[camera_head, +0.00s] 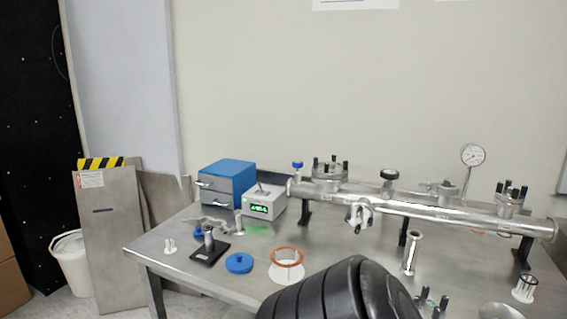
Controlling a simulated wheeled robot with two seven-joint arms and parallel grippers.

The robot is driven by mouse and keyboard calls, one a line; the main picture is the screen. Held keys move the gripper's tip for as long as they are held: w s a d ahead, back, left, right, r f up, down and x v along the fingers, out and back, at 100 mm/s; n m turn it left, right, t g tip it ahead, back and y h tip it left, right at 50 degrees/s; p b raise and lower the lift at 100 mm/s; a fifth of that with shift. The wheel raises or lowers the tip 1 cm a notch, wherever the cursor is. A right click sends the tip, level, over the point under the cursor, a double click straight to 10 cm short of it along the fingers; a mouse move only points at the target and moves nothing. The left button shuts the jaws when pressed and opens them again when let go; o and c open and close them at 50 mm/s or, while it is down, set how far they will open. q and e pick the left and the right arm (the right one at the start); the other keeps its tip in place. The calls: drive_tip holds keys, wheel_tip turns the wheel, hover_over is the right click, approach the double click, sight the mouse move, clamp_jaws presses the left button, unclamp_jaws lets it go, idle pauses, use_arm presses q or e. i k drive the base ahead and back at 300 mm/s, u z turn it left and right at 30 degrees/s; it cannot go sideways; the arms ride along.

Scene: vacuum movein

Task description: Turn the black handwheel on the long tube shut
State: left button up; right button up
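The long steel tube (440,211) runs across the right half of the table on dark supports. The black handwheel (390,174) stands upright on a short stem at the tube's back side, near its middle. Its top and rim are in clear view, and nothing touches it. How far it is turned cannot be told. Neither of my grippers shows in the head view. A black ribbed form, seemingly part of my own arm, fills the bottom middle and hides the table there.
The steel table (200,268) also holds a blue box (226,180), a controller with a green display (264,204), a blue cap (239,263), a copper ring (287,256) and a short upright tube (411,253). A dial gauge (473,155) rises behind the tube.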

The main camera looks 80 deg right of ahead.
sight(389, 175)
drive_tip(key=k, duration=0.9)
drive_tip(key=z, duration=0.35)
